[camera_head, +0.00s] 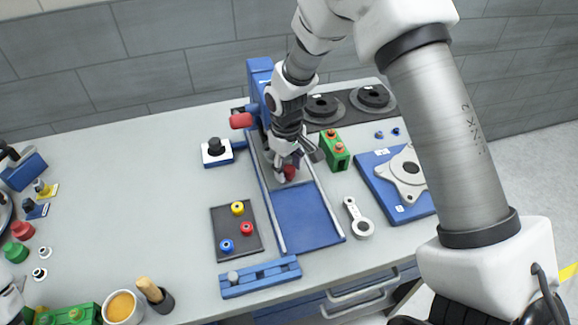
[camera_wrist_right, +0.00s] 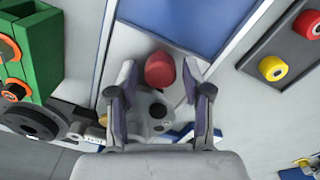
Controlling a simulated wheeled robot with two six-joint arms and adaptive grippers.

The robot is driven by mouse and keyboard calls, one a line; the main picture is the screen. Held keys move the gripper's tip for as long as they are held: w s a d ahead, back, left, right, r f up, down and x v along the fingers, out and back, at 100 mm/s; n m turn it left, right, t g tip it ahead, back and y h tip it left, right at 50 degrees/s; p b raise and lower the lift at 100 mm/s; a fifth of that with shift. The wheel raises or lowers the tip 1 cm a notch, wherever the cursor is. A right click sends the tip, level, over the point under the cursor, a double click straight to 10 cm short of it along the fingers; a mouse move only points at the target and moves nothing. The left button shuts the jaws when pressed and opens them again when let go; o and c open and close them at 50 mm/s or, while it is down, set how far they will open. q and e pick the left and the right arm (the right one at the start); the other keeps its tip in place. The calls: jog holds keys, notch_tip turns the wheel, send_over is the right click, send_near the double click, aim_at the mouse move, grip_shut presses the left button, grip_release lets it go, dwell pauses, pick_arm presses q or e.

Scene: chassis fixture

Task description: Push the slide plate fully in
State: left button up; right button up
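The slide plate (camera_head: 264,158) is a light grey plate between the pale rails of a blue-floored channel (camera_head: 305,215). It sits toward the channel's back end, and the front part of the blue floor is bare. A red knob (camera_head: 289,172) stands near the plate's front edge. In the right wrist view, the knob (camera_wrist_right: 160,70) shows just ahead of and between my fingers, on the grey plate (camera_wrist_right: 140,42). My right gripper (camera_wrist_right: 158,92) is open, its two fingers spread apart, above the plate and behind the knob.
A blue upright (camera_head: 260,75) with a red-ended handle (camera_head: 241,120) stands at the channel's back. A green block (camera_head: 335,150) and a metal link (camera_head: 358,217) lie to the right. A dark tray (camera_head: 237,232) with coloured rollers is left; the table's left middle is clear.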

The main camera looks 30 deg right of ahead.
jog(key=shift+w+d+r, duration=0.1)
jog(key=shift+w+d, duration=0.05)
jog(key=shift+w, duration=0.05)
jog(key=shift+r, duration=0.15)
notch_tip(320, 180, up, 12)
jog(key=shift+s+f, duration=0.2)
jog(key=shift+f, duration=0.05)
jog(key=shift+a, duration=0.2)
